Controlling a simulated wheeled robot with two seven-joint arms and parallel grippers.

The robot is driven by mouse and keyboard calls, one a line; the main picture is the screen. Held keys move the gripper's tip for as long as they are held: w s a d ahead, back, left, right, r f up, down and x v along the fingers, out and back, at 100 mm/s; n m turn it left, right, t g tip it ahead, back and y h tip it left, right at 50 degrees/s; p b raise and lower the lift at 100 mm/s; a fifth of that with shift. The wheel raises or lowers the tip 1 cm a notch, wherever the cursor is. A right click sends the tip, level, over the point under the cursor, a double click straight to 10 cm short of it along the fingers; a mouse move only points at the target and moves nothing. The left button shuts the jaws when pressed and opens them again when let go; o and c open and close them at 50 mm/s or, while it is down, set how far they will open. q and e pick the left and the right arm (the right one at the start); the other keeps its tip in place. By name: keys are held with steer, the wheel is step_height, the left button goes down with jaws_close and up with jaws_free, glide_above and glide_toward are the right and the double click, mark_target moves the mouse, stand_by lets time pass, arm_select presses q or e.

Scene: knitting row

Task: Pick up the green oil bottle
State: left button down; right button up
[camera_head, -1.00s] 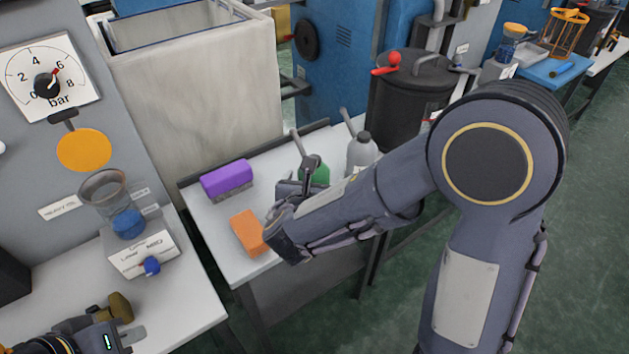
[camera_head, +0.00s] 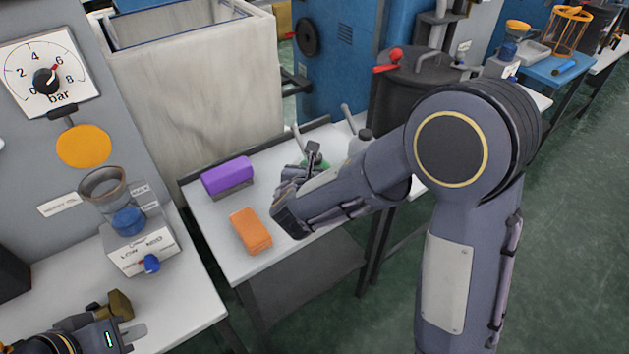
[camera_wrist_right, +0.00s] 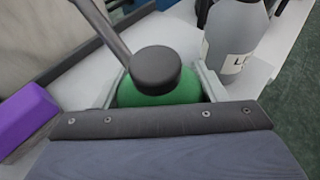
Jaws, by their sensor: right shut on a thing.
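The green oil bottle (camera_head: 317,163) is mostly hidden behind my right gripper and forearm in the head view. In the right wrist view the green bottle (camera_wrist_right: 160,94) with its black cap stands between the two fingers. My right gripper (camera_head: 305,170) is shut on it; its fingers show on both sides of the bottle in the wrist view (camera_wrist_right: 166,88). I cannot tell whether the bottle's base touches the table. My left gripper (camera_head: 125,320) is at the bottom left over the nearer bench; its jaw opening is unclear.
A grey bottle (camera_head: 358,143) stands right beside the green one. A purple block (camera_head: 227,175) and an orange block (camera_head: 251,230) lie on the white table (camera_head: 212,222). A dark lidded pot (camera_head: 400,85) is behind the arm. Clear tabletop lies around the blocks.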

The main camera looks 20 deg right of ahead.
steer(key=shift+c, duration=0.8)
steer(key=shift+r, duration=0.1)
steer(key=shift+r, duration=0.25)
steer(key=r, duration=0.1)
steer(key=r+p, duration=0.1)
steer(key=r, duration=0.1)
steer(key=shift+s+a+r, duration=0.15)
steer(key=shift+a+r, duration=0.05)
steer(key=shift+r, duration=0.05)
steer(key=w+r+p+v, duration=0.1)
steer(key=r+p+v, duration=0.2)
steer(key=v, duration=1.2)
steer(key=shift+a, duration=0.35)
steer(key=shift+s+r, duration=0.1)
steer(key=shift+r, duration=0.05)
